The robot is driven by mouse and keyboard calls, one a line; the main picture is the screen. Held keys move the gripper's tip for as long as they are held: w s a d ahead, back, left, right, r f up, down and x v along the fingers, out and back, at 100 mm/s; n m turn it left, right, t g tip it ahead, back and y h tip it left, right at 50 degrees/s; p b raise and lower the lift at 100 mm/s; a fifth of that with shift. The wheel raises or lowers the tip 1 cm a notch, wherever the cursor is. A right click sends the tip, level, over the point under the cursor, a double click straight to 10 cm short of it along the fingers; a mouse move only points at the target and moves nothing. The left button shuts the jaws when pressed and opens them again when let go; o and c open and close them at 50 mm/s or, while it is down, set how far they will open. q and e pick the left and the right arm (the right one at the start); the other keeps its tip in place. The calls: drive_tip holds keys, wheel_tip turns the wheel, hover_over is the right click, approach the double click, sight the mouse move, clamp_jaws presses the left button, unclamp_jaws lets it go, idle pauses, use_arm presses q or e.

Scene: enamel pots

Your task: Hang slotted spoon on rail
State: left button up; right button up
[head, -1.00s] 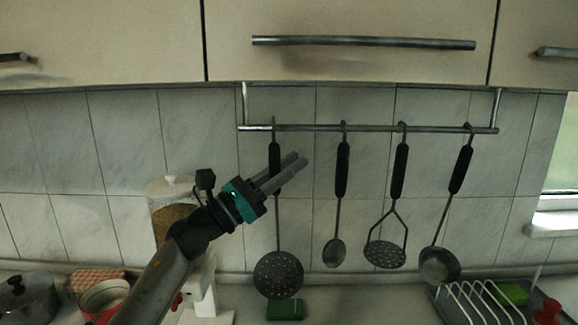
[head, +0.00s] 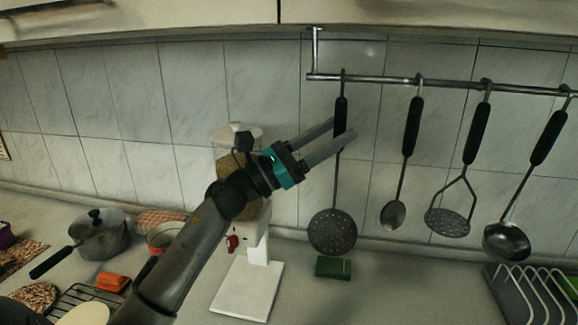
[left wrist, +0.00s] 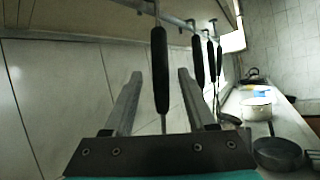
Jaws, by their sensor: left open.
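The slotted spoon (head: 332,231) hangs upright from the metal rail (head: 440,84) by its hook, at the rail's left end, with its black handle up and its round perforated head down. My left gripper (head: 342,132) is open, with its fingers around the black handle. In the left wrist view the spoon's handle (left wrist: 160,70) stands between the two spread fingers (left wrist: 158,88), with a gap on each side. The right gripper is in neither view.
A spoon (head: 393,214), a masher (head: 448,221) and a ladle (head: 507,241) hang to the right on the rail. A green sponge (head: 333,268) lies below the slotted spoon. A dish rack (head: 530,290) stands at lower right, a pot (head: 100,238) at left.

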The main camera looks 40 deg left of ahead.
use_arm(q)
drive_tip(key=b+v, duration=0.3)
drive_tip(key=v, duration=0.7)
drive_tip(key=shift+s+f, duration=0.15)
drive_tip(key=shift+s, duration=0.1)
drive_tip(key=shift+a, duration=0.1)
